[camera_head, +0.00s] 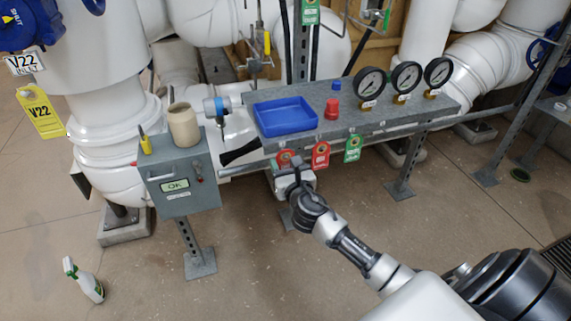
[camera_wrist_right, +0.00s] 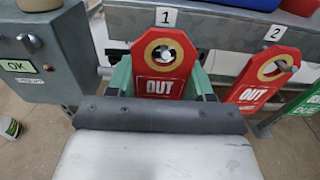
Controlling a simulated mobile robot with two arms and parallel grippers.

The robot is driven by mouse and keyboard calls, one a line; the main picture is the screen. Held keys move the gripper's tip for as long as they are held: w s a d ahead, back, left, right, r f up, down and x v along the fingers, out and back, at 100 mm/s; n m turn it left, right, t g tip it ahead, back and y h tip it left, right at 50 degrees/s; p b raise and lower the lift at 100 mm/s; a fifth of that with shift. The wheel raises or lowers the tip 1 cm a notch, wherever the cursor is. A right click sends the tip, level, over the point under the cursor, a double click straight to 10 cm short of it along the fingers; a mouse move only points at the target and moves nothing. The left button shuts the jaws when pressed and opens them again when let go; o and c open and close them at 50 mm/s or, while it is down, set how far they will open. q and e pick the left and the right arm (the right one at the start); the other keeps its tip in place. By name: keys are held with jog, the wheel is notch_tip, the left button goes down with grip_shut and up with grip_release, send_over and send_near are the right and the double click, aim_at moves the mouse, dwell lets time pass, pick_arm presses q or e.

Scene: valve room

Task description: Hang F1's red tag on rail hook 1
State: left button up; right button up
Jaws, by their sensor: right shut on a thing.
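A red OUT tag (camera_wrist_right: 158,84) with a tan ring around its hole is upright under the rail label 1 (camera_wrist_right: 166,17). A metal hook tip (camera_wrist_right: 167,54) shows in the tag's hole; whether the tag's weight rests on it I cannot tell. My right gripper (camera_wrist_right: 160,92) is shut on this tag, with a finger at each side of it. In the head view the tag (camera_head: 286,157) is at the rail's front edge, with my right gripper (camera_head: 292,171) just below, partly covering it. My left gripper is not in view.
A second red OUT tag (camera_wrist_right: 262,82) hangs at label 2, close on the right. A green tag (camera_head: 352,149) hangs farther right. A grey box reading OK (camera_head: 180,178) stands left. The shelf above holds a blue tray (camera_head: 286,128), a red knob (camera_head: 332,109) and gauges (camera_head: 406,77).

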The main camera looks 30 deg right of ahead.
dwell(0.4)
jog(key=o, duration=0.8)
